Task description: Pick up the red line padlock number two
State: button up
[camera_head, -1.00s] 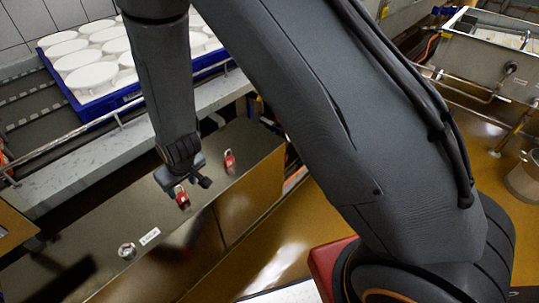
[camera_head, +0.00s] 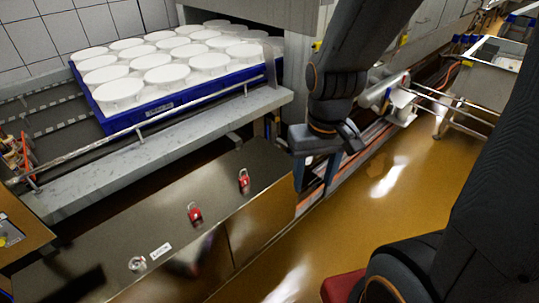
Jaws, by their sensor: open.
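Two red padlocks with metal shackles sit on the dark cabinet top (camera_head: 110,225). The nearer padlock (camera_head: 195,214) is left of the farther padlock (camera_head: 244,181). Any numbers on them are too small to read, so I cannot tell which is number two. My gripper (camera_head: 317,162) is open, to the right of both padlocks and apart from them. It appears beyond the right edge of the cabinet top, and nothing shows in it.
A white label (camera_head: 160,251) and a small round metallic item (camera_head: 137,264) lie on the cabinet top. Behind, a blue tray (camera_head: 190,101) of white round moulds stands on a ledge with a rail (camera_head: 140,131). The ochre floor (camera_head: 410,185) at right is open.

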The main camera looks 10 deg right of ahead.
aim_at(194, 214)
jog(key=u, duration=1.05)
jog(key=k, duration=0.8)
jog(key=z, duration=1.05)
